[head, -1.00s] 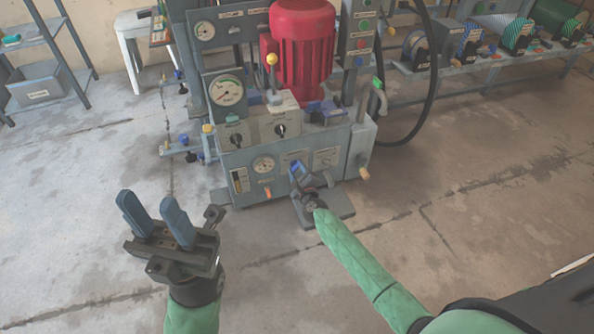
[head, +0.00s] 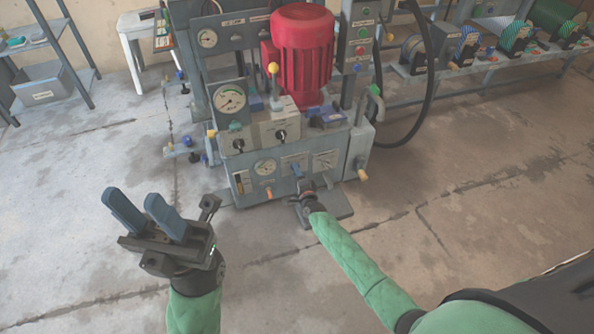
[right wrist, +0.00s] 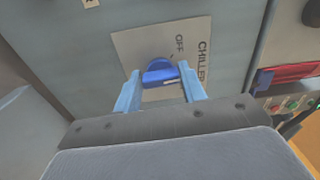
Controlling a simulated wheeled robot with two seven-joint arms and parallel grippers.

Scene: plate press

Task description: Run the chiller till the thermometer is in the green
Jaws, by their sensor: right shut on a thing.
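In the right wrist view a blue chiller knob (right wrist: 160,74) sits on a pale plate (right wrist: 131,45) marked CHILLER and OFF. My right gripper (right wrist: 162,90) has its two blue fingers on either side of the knob, shut on it. In the head view this right gripper (head: 298,176) is at the machine's lower front panel. A small round dial (head: 264,167) is on that panel, and a larger gauge (head: 230,98) with a green arc stands above; their needles are too small to read surely. My left gripper (head: 145,215) is open and empty, away from the machine.
The grey press machine (head: 240,190) carries a red motor (head: 302,50), a yellow-topped lever (head: 273,80) and other knobs. A grey shelf (head: 45,80) and a white stool (head: 135,28) stand at the left. A bench (head: 445,70) lies back right. Floor in front is clear.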

